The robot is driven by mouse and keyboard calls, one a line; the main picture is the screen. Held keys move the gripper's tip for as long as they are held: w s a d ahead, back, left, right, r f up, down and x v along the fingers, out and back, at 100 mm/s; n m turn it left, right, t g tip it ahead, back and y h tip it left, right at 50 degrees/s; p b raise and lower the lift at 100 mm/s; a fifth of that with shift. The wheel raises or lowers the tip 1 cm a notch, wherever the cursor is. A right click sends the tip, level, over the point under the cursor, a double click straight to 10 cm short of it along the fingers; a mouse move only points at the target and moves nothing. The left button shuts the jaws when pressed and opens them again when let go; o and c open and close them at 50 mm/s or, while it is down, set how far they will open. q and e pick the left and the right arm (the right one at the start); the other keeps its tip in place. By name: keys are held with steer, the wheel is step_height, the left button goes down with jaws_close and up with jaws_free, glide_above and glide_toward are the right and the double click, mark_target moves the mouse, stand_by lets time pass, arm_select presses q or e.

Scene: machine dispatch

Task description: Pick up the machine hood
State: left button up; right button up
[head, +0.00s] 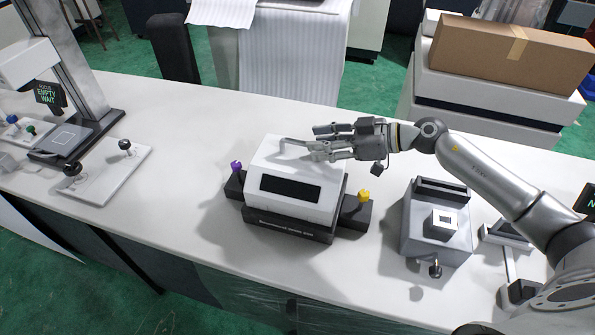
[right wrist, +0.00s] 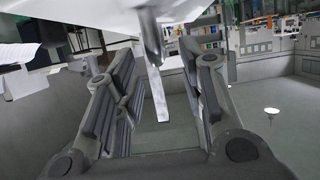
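The machine hood (head: 297,185) is a white box-like cover with a dark window, seated on a dark base (head: 290,230) in the middle of the table. A thin grey handle (head: 293,143) stands on its top. My right gripper (head: 322,147) is over the hood's top rear, with its fingers pointing left towards the handle. In the right wrist view the fingers (right wrist: 160,98) are spread apart. A grey bar, apparently the handle (right wrist: 149,38), shows between them near the white hood (right wrist: 90,16). I cannot tell whether they touch. My left gripper is out of view.
A purple knob (head: 236,167) and a yellow knob (head: 363,196) flank the hood. A grey fixture (head: 437,225) stands to the right. A white plate with black knobs (head: 108,172) lies to the left. Clear table lies between that plate and the hood.

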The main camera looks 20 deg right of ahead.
mark_target(300, 142)
steer(key=shift+w+a+f, duration=0.1)
steer(key=shift+w+a, duration=0.4)
steer(key=p+x, duration=0.1)
steer(key=x, duration=0.3)
steer(key=shift+a+p, duration=0.15)
steer(key=shift+p, duration=0.25)
steer(key=shift+w+a, duration=0.1)
steer(key=shift+c, duration=0.5)
jaws_close()
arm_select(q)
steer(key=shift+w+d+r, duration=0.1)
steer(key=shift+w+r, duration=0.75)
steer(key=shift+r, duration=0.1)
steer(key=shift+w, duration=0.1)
